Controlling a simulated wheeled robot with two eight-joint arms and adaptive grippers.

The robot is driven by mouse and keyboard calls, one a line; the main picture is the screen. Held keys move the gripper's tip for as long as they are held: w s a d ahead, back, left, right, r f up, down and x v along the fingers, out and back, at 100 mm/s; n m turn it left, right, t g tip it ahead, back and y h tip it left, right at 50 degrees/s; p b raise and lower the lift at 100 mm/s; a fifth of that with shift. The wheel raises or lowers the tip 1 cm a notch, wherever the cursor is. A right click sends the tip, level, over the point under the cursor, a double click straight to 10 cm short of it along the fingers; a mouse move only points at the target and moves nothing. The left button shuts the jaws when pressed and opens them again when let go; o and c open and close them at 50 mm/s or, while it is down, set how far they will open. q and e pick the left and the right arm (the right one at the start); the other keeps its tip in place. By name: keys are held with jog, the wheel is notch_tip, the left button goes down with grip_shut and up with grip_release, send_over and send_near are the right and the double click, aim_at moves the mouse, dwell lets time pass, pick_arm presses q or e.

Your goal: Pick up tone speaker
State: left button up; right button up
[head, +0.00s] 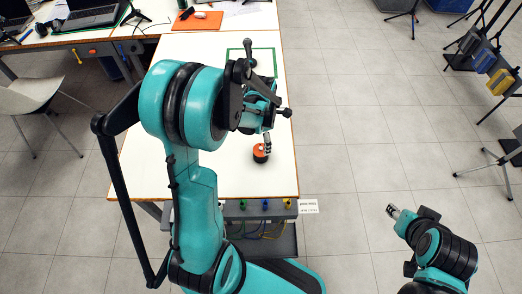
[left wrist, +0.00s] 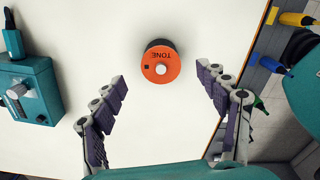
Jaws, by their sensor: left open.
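The tone speaker (head: 261,155) is a small round unit with an orange top and a black body, standing on the white table near its front right corner. In the left wrist view the tone speaker (left wrist: 160,64) shows the word TONE, a small black square and a pale button. My left gripper (head: 267,140) is above and close to it in the head view. In the left wrist view my left gripper (left wrist: 162,80) has its fingers spread wide, with the speaker ahead between them and nothing held. My right gripper (head: 392,210) is off the table at the lower right; its jaw state is unclear.
The white table (head: 225,165) is mostly bare around the speaker. A green frame (head: 274,60) lies at its back. A teal box with a knob (left wrist: 28,90) stands at the left in the wrist view. Coloured plugs (head: 265,204) line the table's front edge.

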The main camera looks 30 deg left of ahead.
aim_at(261, 148)
pick_arm(q)
jog(key=f, duration=0.1)
jog(key=f+b, duration=0.1)
jog(key=f, duration=0.1)
jog(key=shift+s+a, duration=0.15)
jog(key=shift+s, duration=0.1)
notch_tip(261, 148, down, 5)
jog(key=b, duration=0.3)
jog(key=shift+c, duration=1.2)
jog(key=c, duration=1.1)
